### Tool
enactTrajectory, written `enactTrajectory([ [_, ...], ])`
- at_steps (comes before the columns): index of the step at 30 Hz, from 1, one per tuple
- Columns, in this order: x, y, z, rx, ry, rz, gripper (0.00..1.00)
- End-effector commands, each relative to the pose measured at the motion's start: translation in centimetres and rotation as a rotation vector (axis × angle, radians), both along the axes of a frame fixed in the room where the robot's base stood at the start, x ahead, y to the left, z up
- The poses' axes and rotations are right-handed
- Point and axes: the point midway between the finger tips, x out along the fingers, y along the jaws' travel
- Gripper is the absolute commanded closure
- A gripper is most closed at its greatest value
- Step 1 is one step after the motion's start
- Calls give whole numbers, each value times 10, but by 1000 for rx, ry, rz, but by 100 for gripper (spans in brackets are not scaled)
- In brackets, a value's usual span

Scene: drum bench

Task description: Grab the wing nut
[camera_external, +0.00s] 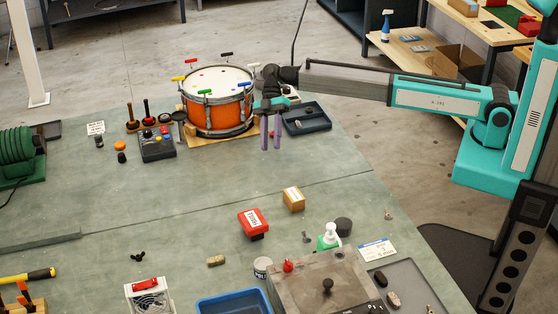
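A small dark lobed piece (138,257) lies on the left front of the bench and may be the wing nut. A small grey piece (306,237) near the front middle is another possible match; both are too small to tell for sure. My gripper (271,146) hangs over the bench at the front right of the drum, its two purple fingers pointing down. The fingers are apart, with nothing visible between them. Both small pieces are well away from it, nearer the camera.
The orange drum (218,118) with coloured T-handles stands left of my gripper, and a dark tray (306,118) lies to its right. A red box (253,223), a cardboard box (293,199) and a blue bin (233,303) are nearer. The bench's middle left is mostly clear.

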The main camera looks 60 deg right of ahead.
Motion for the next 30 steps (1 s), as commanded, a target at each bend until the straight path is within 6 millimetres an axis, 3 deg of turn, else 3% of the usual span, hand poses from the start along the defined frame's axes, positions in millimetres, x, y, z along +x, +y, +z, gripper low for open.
enactTrajectory([
  [1,-12,25,-3,38,-17,73,69],
  [6,-56,94,-4,183,-83,305,69],
  [12,-112,163,-5,368,-155,544,69],
  [15,-135,187,-4,451,-181,634,69],
  [21,-161,211,-3,543,-213,725,69],
  [30,-162,213,-3,551,-218,732,69],
])
